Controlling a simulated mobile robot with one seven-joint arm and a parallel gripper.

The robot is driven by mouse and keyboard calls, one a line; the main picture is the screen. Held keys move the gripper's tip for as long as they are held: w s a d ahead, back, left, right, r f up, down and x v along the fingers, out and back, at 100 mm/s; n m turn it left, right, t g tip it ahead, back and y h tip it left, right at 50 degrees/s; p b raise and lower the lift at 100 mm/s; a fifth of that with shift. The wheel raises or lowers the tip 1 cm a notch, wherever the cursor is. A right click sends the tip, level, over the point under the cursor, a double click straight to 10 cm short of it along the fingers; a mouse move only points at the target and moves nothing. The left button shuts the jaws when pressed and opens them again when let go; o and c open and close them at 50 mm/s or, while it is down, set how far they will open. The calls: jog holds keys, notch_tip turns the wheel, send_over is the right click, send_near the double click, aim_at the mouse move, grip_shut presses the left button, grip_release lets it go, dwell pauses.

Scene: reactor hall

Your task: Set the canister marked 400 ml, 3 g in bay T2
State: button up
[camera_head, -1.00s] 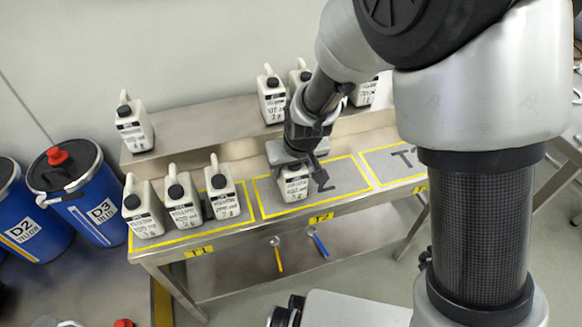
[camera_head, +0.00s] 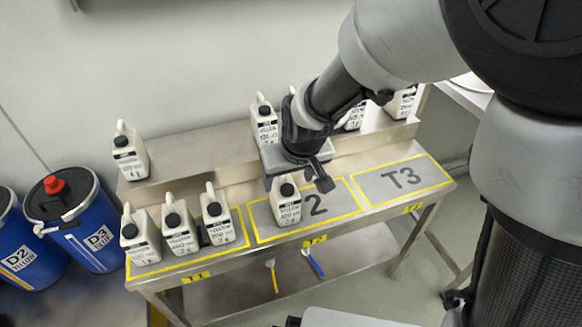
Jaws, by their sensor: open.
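A white canister (camera_head: 286,208) with a black cap stands upright in bay T2 (camera_head: 339,200), on the left part of the yellow-outlined area. Its label is too small to read surely. My gripper (camera_head: 300,182) is open just above and behind this canister, with its fingers clear of the cap at the right. Bay T1 (camera_head: 237,244) holds several similar canisters in a row, including one at its right (camera_head: 217,218). Bay T3 (camera_head: 401,180) is empty.
A raised back shelf (camera_head: 192,158) carries a canister (camera_head: 130,155) at the left, another (camera_head: 265,124) behind my gripper, and more at the right, partly hidden by my arm. Blue drums (camera_head: 80,222) stand left of the bench. Tools (camera_head: 312,262) lie on the lower shelf.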

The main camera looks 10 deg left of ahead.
jog(key=s+d+r+m, duration=0.3)
jog(key=s+d+r, duration=0.1)
jog(key=d+r, duration=1)
jog(key=s+d+r+m+t+h, duration=0.1)
jog(key=s+d+r+m+h, duration=0.1)
jog(key=s+d, duration=0.8)
jog(key=shift+d+r+m+t, duration=0.3)
jog(key=shift+d+r+m, duration=0.25)
jog(key=shift+r+m, duration=0.1)
